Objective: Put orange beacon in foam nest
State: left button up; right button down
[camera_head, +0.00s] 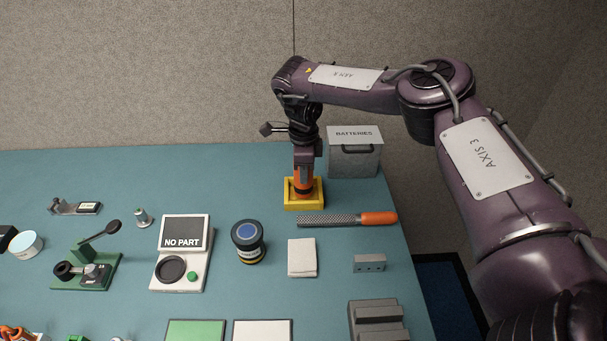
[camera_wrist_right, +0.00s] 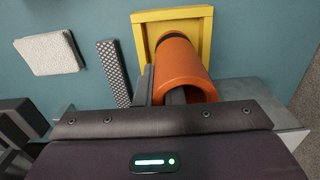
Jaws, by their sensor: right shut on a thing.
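The orange beacon (camera_head: 303,182) is upright in the head view, its lower end inside the yellow-framed foam nest (camera_head: 290,205). In the right wrist view the orange beacon (camera_wrist_right: 180,70) lies within the outline of the yellow nest frame (camera_wrist_right: 172,15), with a dark band at its far end. I cannot tell whether it rests on the bottom of the nest. My right gripper (camera_head: 304,172) comes from above and is shut on the beacon's upper part. My left gripper is not in view.
A grey batteries box (camera_head: 354,158) stands right behind the nest. A rasp with an orange handle (camera_head: 347,219) lies just in front of it. A folded cloth (camera_head: 302,257), a dark jar (camera_head: 248,242) and a display device (camera_head: 181,252) stand nearer.

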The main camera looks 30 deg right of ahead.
jog(key=shift+f, duration=0.8)
jog(key=c, duration=1.5)
grip_release()
jog(key=shift+f, duration=0.1)
jog(key=shift+c, duration=0.2)
